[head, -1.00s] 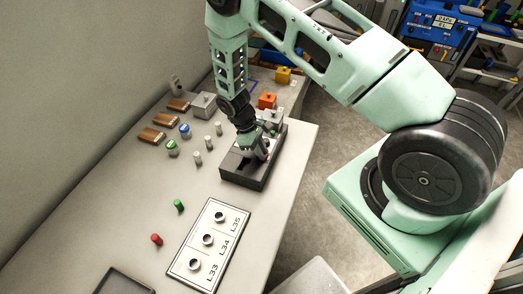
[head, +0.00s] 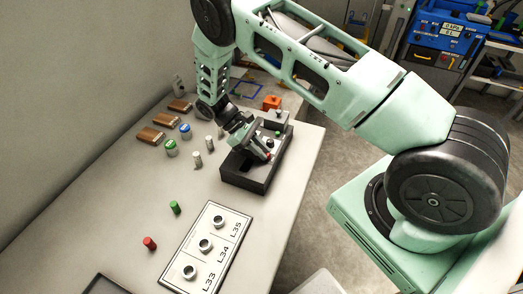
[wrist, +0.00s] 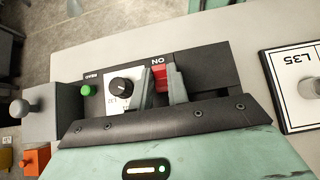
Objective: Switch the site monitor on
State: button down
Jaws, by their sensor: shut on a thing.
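The site monitor appears to be the dark box (head: 240,181) on the bench, below my gripper (head: 262,152). In the wrist view its top (wrist: 208,68) carries a red switch (wrist: 160,74) beside the word ON, a black knob (wrist: 122,86) on a white plate, and a green round lamp or button (wrist: 88,90). My gripper (wrist: 161,92) is tilted, its two grey fingers closed around the red switch. The fingers and dark gripper plate hide part of the switch and the box's near side.
A white plate with sockets (head: 226,218) marked L33, L34 and L35 lies nearer. A red peg (head: 150,243) and green peg (head: 175,207) stand left of it. Grey pegs (head: 197,159) and an orange box (head: 271,102) are near the monitor.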

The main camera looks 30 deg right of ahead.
jog(key=c, duration=1.4)
grip_release()
jog(key=shift+o, duration=0.2)
jog(key=shift+w, duration=0.1)
jog(key=b+v, duration=0.4)
jog(key=v, duration=1.3)
jog(key=shift+b, duration=0.35)
jog(key=shift+w+a+r, duration=0.1)
